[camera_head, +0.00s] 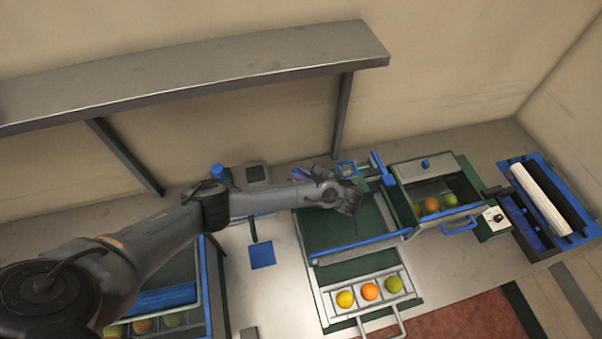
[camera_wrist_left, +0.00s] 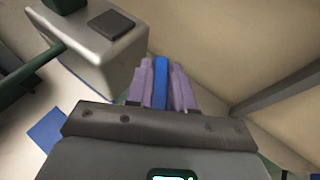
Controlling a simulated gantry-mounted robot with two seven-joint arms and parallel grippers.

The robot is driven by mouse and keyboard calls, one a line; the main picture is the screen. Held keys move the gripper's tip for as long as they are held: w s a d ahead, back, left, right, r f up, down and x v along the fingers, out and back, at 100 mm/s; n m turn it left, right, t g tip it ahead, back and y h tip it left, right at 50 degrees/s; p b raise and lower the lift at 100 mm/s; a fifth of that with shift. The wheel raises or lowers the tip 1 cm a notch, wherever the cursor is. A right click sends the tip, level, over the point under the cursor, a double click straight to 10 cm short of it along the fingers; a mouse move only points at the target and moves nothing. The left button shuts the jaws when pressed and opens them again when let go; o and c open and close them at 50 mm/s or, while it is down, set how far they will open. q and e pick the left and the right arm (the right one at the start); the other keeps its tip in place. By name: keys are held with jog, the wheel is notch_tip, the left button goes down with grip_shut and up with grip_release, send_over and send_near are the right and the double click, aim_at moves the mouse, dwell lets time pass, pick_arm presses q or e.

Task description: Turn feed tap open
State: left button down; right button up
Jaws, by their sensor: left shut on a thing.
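My left gripper (camera_head: 301,174) reaches in from the left, over the back edge of the green feed tray (camera_head: 340,228). In the left wrist view its two purple fingers (camera_wrist_left: 162,88) are closed on a narrow blue bar (camera_wrist_left: 161,76), which looks like the tap's handle. The bar's lower end and mount are hidden behind the gripper. In the head view my wrist covers much of this spot. My right gripper is not in view.
A grey box with a dark pad (camera_head: 254,173) stands left of the gripper; it shows close in the left wrist view (camera_wrist_left: 110,45). A blue lever (camera_head: 382,168) stands to the right. A drawer (camera_head: 398,310) at the front holds fruit. A shelf (camera_head: 200,75) hangs above.

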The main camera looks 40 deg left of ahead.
pick_arm(q)
jog(key=c, duration=1.1)
grip_release()
jog(key=p+v, duration=0.7)
jog(key=v, duration=0.3)
jog(key=shift+d+r, duration=0.15)
jog(key=shift+d, duration=0.25)
